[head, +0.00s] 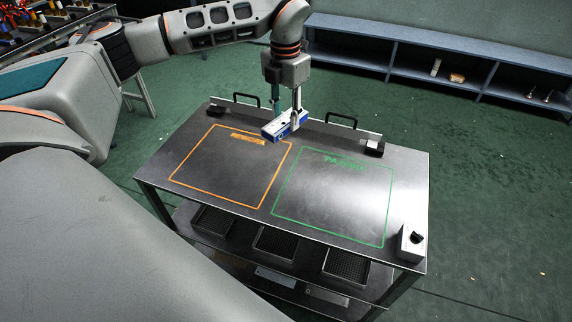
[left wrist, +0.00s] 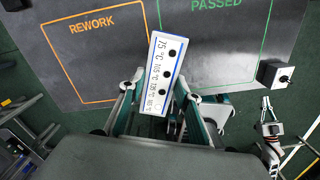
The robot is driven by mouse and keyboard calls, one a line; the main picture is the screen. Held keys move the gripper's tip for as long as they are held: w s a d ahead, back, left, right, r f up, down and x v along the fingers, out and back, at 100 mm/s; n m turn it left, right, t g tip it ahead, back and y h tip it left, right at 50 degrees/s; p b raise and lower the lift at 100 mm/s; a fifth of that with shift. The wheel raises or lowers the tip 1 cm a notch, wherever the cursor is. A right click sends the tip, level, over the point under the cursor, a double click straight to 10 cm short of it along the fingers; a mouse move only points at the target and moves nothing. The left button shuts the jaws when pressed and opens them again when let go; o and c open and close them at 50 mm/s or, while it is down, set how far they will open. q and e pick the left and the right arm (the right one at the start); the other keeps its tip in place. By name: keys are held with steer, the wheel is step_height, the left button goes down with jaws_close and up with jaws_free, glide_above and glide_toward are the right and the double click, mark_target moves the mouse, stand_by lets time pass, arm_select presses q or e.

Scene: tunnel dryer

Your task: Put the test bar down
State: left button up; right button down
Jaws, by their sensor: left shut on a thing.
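The test bar is a white and blue block in my left gripper (head: 287,119), seen in the head view (head: 279,126). In the left wrist view the bar (left wrist: 165,72) shows a 75 °C mark, more printed temperatures and several round dots, mostly black. My left gripper is shut on it, and the bar is held over the table's far side, near the gap between the two outlined areas. I cannot tell whether it touches the top.
The dark table (head: 330,222) has an orange REWORK outline (head: 190,150) and a green PASSED outline (head: 279,187), both empty. A white box with a black knob (head: 410,243) stands on the near right corner. Small black blocks and handles line the far edge. A blue shelf (head: 440,72) stands behind.

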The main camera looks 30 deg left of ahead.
mark_target(283, 171)
arm_select(q)
steer(key=n, duration=0.2)
steer(key=a+r+n, duration=0.1)
steer(key=shift+w+a+r+n, duration=0.15)
steer(key=shift+r+n, duration=0.05)
steer(key=shift+n, duration=0.2)
steer(key=shift+f, duration=0.25)
step_height(283, 171, down, 19)
steer(key=shift+f+b, duration=0.15)
steer(key=shift+b, duration=0.15)
steer(key=o, duration=1.2)
steer(key=shift+f, duration=0.15)
steer(key=shift+o, duration=0.2)
step_height(283, 171, up, 12)
